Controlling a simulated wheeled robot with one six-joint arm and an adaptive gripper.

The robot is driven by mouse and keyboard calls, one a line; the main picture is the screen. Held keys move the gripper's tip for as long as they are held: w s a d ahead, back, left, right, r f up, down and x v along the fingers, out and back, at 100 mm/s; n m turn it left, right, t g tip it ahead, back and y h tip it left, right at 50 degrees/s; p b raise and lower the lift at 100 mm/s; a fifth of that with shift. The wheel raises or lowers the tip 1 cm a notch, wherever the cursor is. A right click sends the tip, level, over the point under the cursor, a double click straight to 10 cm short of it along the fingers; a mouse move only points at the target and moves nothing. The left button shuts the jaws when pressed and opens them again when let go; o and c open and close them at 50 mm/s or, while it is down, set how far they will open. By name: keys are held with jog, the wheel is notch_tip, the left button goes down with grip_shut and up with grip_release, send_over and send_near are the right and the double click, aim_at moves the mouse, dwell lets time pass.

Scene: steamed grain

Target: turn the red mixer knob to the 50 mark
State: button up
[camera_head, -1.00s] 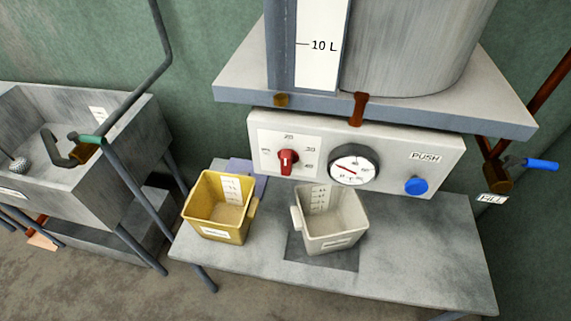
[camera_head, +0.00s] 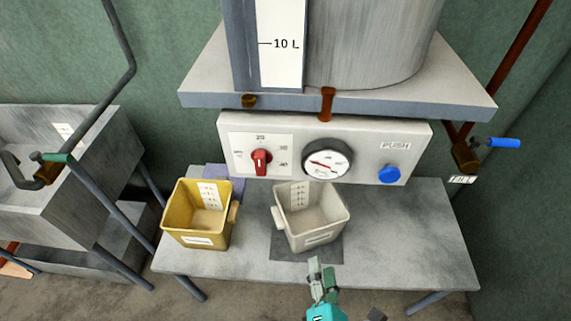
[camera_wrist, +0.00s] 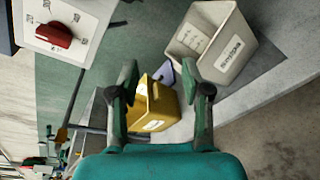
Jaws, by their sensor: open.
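The red mixer knob (camera_head: 261,162) sits on a white dial plate at the left of the grey control panel, with its grip upright. Marks 20, 30 and 40 are readable around it; a left mark is too small to read surely. The knob also shows at the upper left of the wrist view (camera_wrist: 54,35). My gripper (camera_head: 321,266) is open and empty in front of the white bucket, low and to the right of the knob, well apart from it. In the wrist view the two fingers of my gripper (camera_wrist: 165,82) are spread, with the yellow bucket beyond them.
A yellow bucket (camera_head: 184,222) and a white bucket (camera_head: 317,235) stand on the grey table (camera_head: 410,240) below the panel. A round gauge (camera_head: 327,160) and blue push button (camera_head: 389,174) are right of the knob. A shelf (camera_head: 400,95) overhangs the panel.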

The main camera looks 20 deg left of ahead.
jog(key=w+a+r+n+t, duration=0.1)
jog(key=w+a+r+n, duration=0.1)
jog(key=a+r+n, duration=0.5)
jog(key=n+t, duration=0.1)
jog(key=n, duration=0.2)
send_near(260, 167)
jog(key=shift+h, duration=0.3)
jog(key=x, duration=1)
jog(key=shift+a+r, duration=0.1)
jog(key=shift+a, duration=0.05)
grip_shut()
